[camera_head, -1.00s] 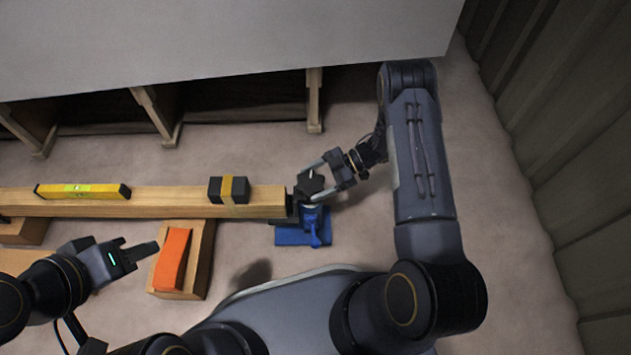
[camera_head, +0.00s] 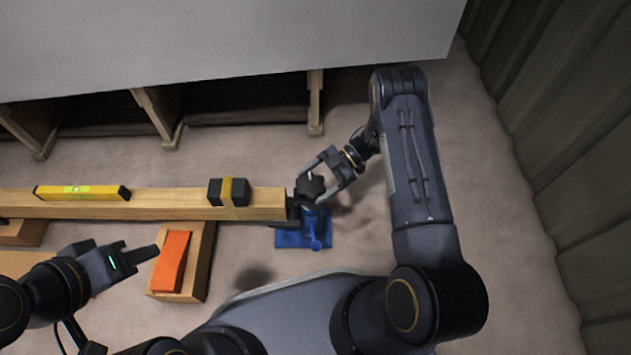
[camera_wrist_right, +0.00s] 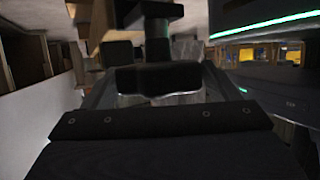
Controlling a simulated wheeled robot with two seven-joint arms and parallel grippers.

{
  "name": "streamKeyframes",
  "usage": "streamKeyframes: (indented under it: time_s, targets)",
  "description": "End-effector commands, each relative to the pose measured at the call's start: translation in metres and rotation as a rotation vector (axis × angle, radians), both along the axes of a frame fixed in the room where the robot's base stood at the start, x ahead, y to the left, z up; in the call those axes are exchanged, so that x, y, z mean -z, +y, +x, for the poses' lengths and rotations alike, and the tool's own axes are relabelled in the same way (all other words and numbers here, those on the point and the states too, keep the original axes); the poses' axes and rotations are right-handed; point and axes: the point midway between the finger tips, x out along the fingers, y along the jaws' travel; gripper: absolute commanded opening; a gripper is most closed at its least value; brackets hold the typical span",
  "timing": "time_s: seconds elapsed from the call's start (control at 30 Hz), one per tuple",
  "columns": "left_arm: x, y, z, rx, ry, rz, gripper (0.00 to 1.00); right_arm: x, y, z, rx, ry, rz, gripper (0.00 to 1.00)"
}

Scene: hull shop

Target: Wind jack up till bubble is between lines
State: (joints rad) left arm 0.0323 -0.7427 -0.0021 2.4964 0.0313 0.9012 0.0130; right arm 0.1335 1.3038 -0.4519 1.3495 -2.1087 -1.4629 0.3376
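The jack (camera_head: 316,238) is blue and stands on the floor under the right end of a long wooden beam (camera_head: 160,203). A black lobed knob (camera_head: 312,184) sits on top of it. My right gripper (camera_head: 312,186) has its fingers on either side of this knob and appears shut on it; the dark knob (camera_wrist_right: 158,78) also shows in the right wrist view. A yellow spirit level (camera_head: 105,193) lies on the beam's left part. Its vial is greenish, but the bubble and lines are too small to read. My left gripper (camera_head: 148,250) hangs at the lower left, apparently empty.
A black block with a yellow band (camera_head: 228,191) is on the beam near the jack. An orange wedge (camera_head: 171,262) lies on a wooden block (camera_head: 196,270) in front of the beam. The pale hull (camera_head: 230,45) overhangs behind, on wooden supports (camera_head: 315,105).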

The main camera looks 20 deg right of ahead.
Motion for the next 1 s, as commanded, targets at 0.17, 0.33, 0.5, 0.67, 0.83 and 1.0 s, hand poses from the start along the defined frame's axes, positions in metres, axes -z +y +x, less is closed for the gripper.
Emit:
streamKeyframes:
  time_s: [0.17, 0.33, 0.5, 0.67, 0.83, 1.0]
  targets:
    - [0.0, 0.0, 0.0, 0.0, 0.0, 0.0, 0.36, -0.001, 0.0, 0.0, 0.0, 0.002, 0.003, 0.82]
    - [-0.002, 0.0, 0.0, 0.0, 0.0, 0.0, 0.36, -0.004, -0.004, 0.001, 0.001, 0.002, 0.005, 0.82]
    - [-0.012, 0.0, 0.0, 0.0, 0.0, 0.0, 0.36, -0.015, -0.026, 0.006, 0.003, 0.0, 0.003, 0.82]
    - [-0.019, 0.0, 0.0, 0.0, 0.0, 0.0, 0.36, -0.025, -0.051, 0.012, 0.002, 0.0, 0.002, 0.82]
    - [-0.022, 0.0, 0.0, 0.0, 0.0, 0.0, 0.36, -0.03, -0.066, 0.016, 0.0, 0.002, 0.003, 0.82]
    - [-0.022, 0.0, 0.0, 0.0, 0.0, 0.0, 0.36, -0.031, -0.07, 0.017, -0.001, 0.002, 0.003, 0.82]
